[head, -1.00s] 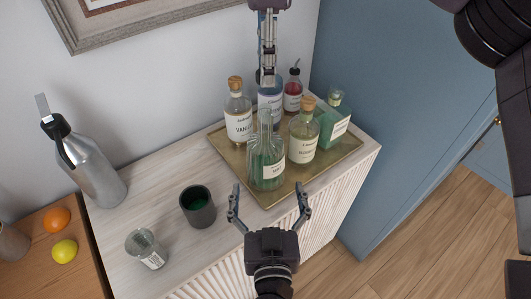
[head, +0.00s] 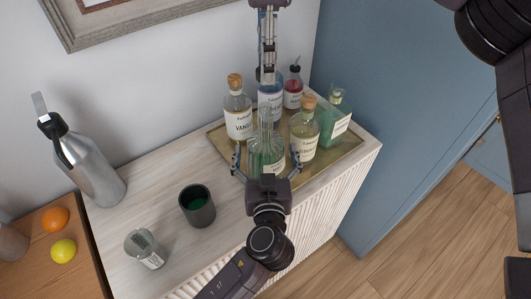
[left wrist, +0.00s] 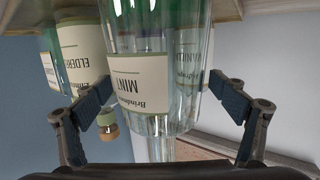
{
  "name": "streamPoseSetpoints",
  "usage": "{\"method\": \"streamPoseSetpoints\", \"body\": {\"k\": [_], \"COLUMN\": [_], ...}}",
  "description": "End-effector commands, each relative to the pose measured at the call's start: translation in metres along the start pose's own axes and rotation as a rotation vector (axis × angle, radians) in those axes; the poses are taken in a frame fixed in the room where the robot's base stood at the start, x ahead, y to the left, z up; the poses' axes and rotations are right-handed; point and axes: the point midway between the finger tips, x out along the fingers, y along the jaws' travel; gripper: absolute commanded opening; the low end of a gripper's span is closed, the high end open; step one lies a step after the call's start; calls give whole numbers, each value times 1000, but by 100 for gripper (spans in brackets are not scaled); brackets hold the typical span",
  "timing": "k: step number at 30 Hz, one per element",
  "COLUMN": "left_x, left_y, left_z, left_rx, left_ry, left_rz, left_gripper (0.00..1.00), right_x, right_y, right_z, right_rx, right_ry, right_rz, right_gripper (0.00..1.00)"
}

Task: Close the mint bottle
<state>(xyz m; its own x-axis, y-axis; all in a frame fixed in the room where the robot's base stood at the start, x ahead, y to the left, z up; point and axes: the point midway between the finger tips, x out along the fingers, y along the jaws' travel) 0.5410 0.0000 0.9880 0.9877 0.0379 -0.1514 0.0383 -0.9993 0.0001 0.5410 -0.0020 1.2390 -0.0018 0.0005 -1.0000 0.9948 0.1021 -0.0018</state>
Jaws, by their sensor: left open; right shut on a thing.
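The mint bottle (head: 266,142) is clear glass with green contents and a long open neck, standing upright at the front of the brass tray (head: 225,152). It also shows in the left wrist view, with its MINT label upside down (left wrist: 138,83). My left gripper (head: 266,158) is open, its two fingers apart on either side of the bottle's lower body; the wrist view shows the fingers (left wrist: 160,98) not pressed on the glass. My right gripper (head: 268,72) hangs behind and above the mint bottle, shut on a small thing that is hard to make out.
A corked vanilla bottle (head: 238,120), a blue bottle (head: 270,97), a red bottle (head: 293,92), a corked elderflower bottle (head: 304,137) and a green bottle (head: 336,122) crowd the tray. A dark cup (head: 197,208), a clear glass (head: 145,250) and a steel bottle (head: 90,168) stand left.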

Motion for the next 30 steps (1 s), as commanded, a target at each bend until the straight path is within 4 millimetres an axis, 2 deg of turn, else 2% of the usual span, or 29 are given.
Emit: {"method": "streamPoseSetpoints", "body": {"k": [7,24,27,30], "left_x": [0,0,0,0], "left_y": [0,0,0,0], "left_z": [0,0,0,0], "left_rx": [0,0,0,0], "left_ry": [0,0,0,0], "left_rz": [0,0,0,0], "left_gripper": [88,25,25,25], "right_x": [0,0,3,16], "right_y": [0,0,0,0], "right_z": [0,0,0,1], "right_rx": [0,0,0,-1], "right_ry": [0,0,-1,0], "right_rz": [0,0,-1,-2], "right_gripper": [15,15,15,15]}}
